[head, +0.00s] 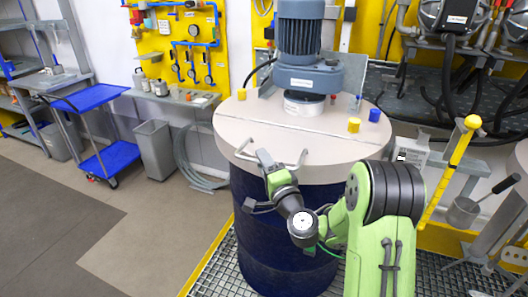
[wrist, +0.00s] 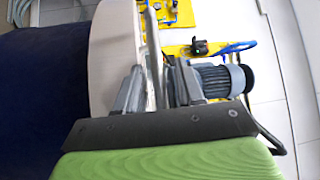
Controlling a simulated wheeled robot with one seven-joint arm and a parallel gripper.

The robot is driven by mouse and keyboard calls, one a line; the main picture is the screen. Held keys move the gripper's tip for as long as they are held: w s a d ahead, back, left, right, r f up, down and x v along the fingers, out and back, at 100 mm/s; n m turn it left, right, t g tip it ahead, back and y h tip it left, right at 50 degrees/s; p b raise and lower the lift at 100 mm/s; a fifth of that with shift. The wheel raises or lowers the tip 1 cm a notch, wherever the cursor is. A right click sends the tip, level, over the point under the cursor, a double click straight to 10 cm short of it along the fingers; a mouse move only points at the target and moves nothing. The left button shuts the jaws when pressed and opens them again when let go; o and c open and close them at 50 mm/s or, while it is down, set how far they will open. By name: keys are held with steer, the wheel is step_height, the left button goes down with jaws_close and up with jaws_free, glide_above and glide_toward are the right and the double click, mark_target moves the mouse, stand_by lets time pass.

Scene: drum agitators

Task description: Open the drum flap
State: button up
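The drum (head: 285,225) is a dark blue barrel with a pale beige round lid. The drum flap (head: 290,145) is the front part of that lid and lies flat, closed. A grey bar handle (head: 298,160) runs along its front. The contact itself is partly hidden. The lid edge (wrist: 105,45) and drum wall (wrist: 40,90) show at the left there.
An agitator motor (head: 299,35) stands on the rear of the lid, with yellow and blue caps (head: 354,125) near it. A yellow bar (head: 450,170) and a metal scoop (head: 463,211) are at the right. A blue cart (head: 105,155) and grey bin (head: 154,157) stand left. Floor at front left is clear.

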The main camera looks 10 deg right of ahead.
jaws_close()
stand_by(0.3)
